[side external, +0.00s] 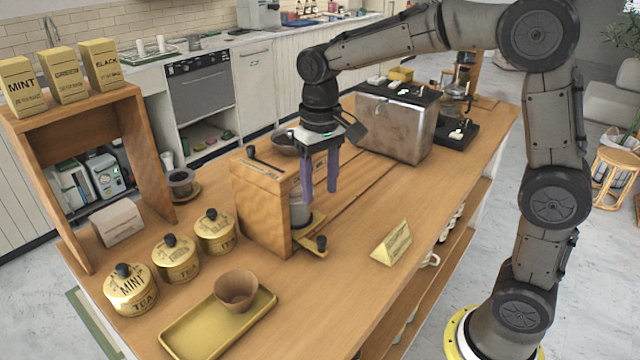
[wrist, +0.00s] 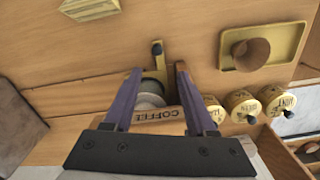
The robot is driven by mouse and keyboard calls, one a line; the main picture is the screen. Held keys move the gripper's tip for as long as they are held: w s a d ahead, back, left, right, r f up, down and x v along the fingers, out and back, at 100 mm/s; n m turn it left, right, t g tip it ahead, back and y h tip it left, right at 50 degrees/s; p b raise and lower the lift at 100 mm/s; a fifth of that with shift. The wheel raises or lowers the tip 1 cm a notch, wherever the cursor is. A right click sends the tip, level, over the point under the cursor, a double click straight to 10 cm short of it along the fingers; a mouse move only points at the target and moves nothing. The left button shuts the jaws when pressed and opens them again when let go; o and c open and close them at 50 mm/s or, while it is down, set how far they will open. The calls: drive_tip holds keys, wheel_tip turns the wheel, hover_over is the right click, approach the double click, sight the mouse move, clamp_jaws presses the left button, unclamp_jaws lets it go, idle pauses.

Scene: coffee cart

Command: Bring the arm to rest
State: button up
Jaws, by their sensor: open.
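My gripper (side external: 320,178) hangs from the arm above the middle of the wooden counter (side external: 350,240), pointing down. Its two purple fingers are apart, with nothing seen held between them. In the side external view it is at the right side of the wooden coffee box (side external: 262,205), near a grey metal canister (side external: 300,212) that it partly hides. In the wrist view the open fingers (wrist: 152,95) frame the canister (wrist: 150,92) and the box's COFFEE label (wrist: 157,114) from above. I cannot tell whether a finger touches either one.
Tea tins (side external: 176,258) stand at the left. A brown cup (side external: 236,289) sits on a yellow tray (side external: 190,335) in front. A folded yellow sign (side external: 392,243) stands to the right. A metal machine (side external: 393,125) stands behind. The counter between sign and tray is clear.

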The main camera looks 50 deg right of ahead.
drive_tip(key=s+d+r+t, duration=0.2)
drive_tip(key=s+r+t, duration=0.1)
drive_tip(key=s+r, duration=0.65)
drive_tip(key=s+f+n+t, duration=0.2)
drive_tip(key=s+f, duration=0.5)
drive_tip(key=s, duration=0.4)
drive_tip(key=shift+s+f+n+t, duration=0.3)
drive_tip(key=shift+f+n, duration=0.05)
drive_tip(key=shift+n, duration=0.15)
